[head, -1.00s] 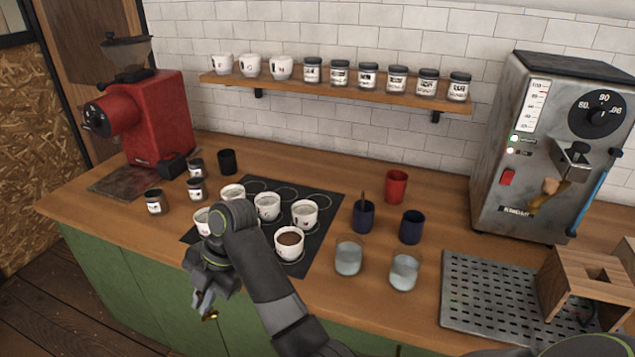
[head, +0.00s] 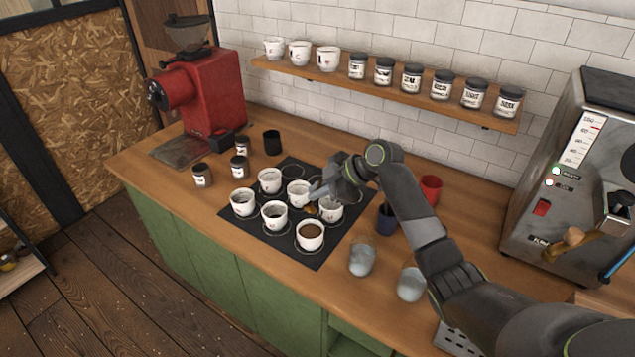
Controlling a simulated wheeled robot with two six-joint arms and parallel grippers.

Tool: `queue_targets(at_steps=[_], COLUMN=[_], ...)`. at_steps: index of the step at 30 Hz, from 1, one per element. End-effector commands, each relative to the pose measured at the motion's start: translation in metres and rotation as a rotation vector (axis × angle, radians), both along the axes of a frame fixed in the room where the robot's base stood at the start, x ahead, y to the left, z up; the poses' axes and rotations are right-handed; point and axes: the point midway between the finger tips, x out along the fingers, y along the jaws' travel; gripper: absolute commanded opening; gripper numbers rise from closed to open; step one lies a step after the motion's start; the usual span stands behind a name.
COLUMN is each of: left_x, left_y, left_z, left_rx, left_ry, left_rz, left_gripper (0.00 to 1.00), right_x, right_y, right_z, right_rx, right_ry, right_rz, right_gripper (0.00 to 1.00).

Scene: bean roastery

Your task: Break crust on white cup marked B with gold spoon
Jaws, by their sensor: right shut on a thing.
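My right gripper (head: 318,192) is shut on the gold spoon (head: 311,209), of which only a small gold part shows. The spoon is over the right side of the cup group, between two white cups; I cannot tell whether it touches either. White cups stand on the black mat (head: 299,262): a right one (head: 331,215), a front one with brown contents (head: 311,243), a front-middle one with dark contents (head: 274,221), a middle one (head: 298,199), a back one (head: 270,187) and a left one (head: 243,209). Their letters are too small to read, so I cannot tell which is B. My left gripper is not in view.
Two water glasses (head: 361,261) stand right of the mat, below my arm. A dark blue cup (head: 386,222) and a red cup (head: 431,189) are close to the arm. Jars (head: 202,176) and a black cup (head: 272,143) stand left. The counter's front left is clear.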

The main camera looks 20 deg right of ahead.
Motion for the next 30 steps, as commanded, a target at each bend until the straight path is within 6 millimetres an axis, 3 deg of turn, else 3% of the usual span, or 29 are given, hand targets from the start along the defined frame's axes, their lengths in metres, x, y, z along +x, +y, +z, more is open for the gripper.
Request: queue_targets(at_steps=[6, 25, 30], left_x=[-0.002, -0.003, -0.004], left_y=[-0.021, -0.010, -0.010], left_z=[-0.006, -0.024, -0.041], left_rx=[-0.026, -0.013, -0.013], left_ry=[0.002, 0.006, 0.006], left_rz=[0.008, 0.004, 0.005], left_gripper=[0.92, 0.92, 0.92], right_x=[-0.002, -0.019, -0.012], right_y=[-0.001, -0.002, -0.001], right_z=[-0.006, -0.051, -0.065], right_rx=[0.002, 0.000, 0.001], right_ry=[-0.002, -0.002, -0.002], right_rz=[-0.002, -0.001, 0.000], right_gripper=[0.00, 0.00, 0.00])
